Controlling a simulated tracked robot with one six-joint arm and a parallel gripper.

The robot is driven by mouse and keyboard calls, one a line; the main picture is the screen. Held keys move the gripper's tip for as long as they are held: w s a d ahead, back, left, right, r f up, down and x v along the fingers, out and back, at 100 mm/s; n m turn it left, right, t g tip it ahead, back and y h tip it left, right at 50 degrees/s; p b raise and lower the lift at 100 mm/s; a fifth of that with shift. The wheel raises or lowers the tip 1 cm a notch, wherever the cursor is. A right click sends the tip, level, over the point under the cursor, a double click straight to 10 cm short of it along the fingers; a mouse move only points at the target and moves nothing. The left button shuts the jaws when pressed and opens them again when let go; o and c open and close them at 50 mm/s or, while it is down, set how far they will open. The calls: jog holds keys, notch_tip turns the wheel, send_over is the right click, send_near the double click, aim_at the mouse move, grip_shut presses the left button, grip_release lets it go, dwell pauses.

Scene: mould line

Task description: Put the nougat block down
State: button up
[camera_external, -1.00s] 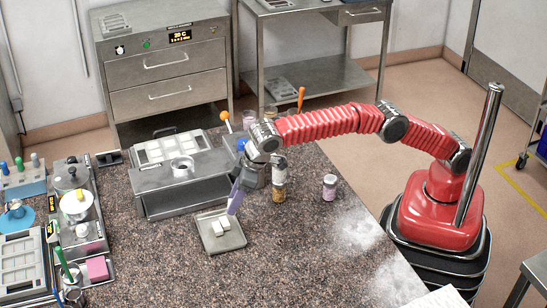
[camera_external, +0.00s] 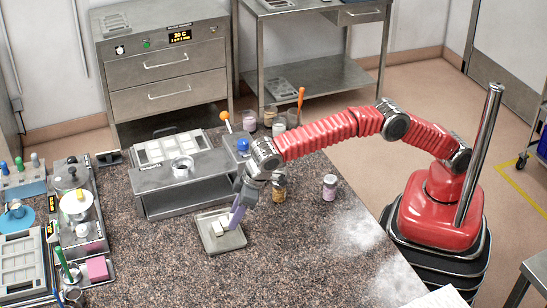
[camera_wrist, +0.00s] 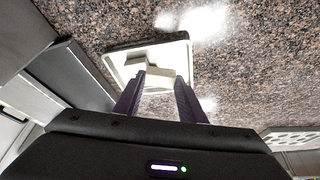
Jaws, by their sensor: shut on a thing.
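My gripper (camera_external: 236,218) points down over the right part of a small pale tray (camera_external: 214,247) on the speckled worktop. In the wrist view its two purple fingers (camera_wrist: 160,80) are shut on a white nougat block (camera_wrist: 158,85). The held block is low over the tray (camera_wrist: 181,45); I cannot tell whether it touches the tray. Another white block (camera_wrist: 146,67) is just beyond it, close to or touching it. In the external view white blocks (camera_external: 219,228) show left of the fingers, which partly hide them.
A steel stand (camera_external: 187,190) with a ring on top is behind and left of the tray. An amber jar (camera_external: 279,193) and a pink-filled jar (camera_external: 329,188) stand to the right. The worktop in front of the tray is clear.

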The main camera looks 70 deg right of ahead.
jog(key=shift+f, duration=0.15)
jog(key=shift+f, duration=1.75)
jog(key=shift+f, duration=0.6)
jog(key=o, duration=1)
jog(key=shift+r, duration=0.5)
jog(key=v, duration=1.2)
